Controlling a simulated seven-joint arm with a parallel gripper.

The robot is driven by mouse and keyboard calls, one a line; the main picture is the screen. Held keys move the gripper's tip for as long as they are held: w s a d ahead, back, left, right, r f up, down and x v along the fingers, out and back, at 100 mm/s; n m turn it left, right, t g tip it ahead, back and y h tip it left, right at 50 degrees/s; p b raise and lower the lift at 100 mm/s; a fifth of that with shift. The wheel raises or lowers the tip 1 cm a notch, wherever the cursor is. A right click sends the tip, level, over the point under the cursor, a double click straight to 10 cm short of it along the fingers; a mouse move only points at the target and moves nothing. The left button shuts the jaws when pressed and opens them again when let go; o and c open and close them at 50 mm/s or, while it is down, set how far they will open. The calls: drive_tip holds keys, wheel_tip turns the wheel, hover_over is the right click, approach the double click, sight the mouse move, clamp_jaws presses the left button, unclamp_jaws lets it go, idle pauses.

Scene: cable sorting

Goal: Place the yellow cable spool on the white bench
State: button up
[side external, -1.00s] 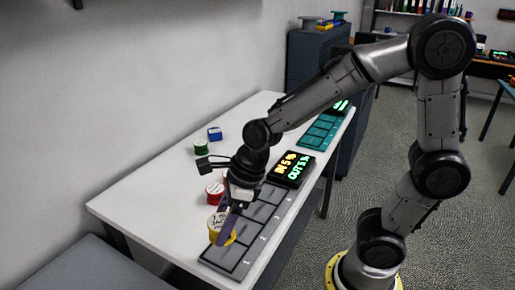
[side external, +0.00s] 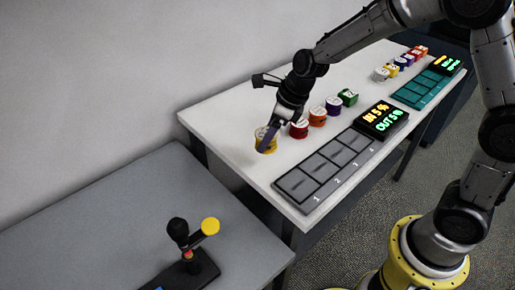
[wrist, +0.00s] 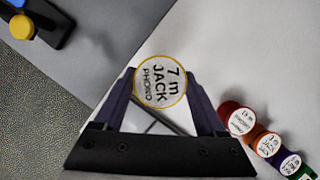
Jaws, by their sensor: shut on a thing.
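The yellow cable spool (side external: 265,144) has a round white top label, which reads "7 m JACK PHONO" in the wrist view (wrist: 160,86). My gripper (side external: 267,137) is shut on it, with a purple finger on each side of the spool in the wrist view (wrist: 161,110). The spool is upright at the left end of the white bench (side external: 235,120). In the wrist view it looks larger than the other spools and overlaps the bench's edge. I cannot tell whether its underside touches the bench.
Red (side external: 299,129), orange (side external: 317,117), purple (side external: 333,106) and green (side external: 348,97) spools stand in a row to the right. A grey slotted tray (side external: 325,165) lies along the front edge. A lower grey table (side external: 110,215) holds a black stand with a yellow disc (side external: 210,226).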

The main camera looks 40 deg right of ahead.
sight(258, 140)
drive_tip(key=w+f, duration=0.1)
drive_tip(key=f, duration=0.1)
drive_tip(key=w+f, duration=0.1)
drive_tip(key=shift+w+a+f, duration=0.15)
drive_tip(key=shift+w+a, duration=0.1)
drive_tip(key=shift+w, duration=0.1)
drive_tip(key=shift+w+f, duration=0.2)
drive_tip(key=shift+f, duration=0.75)
drive_tip(key=shift+w+f, duration=0.15)
drive_tip(key=shift+f, duration=0.8)
drive_tip(key=shift+f, duration=0.2)
drive_tip(key=o, duration=1.4)
drive_tip(key=shift+o, duration=0.2)
drive_tip(key=shift+r, duration=0.1)
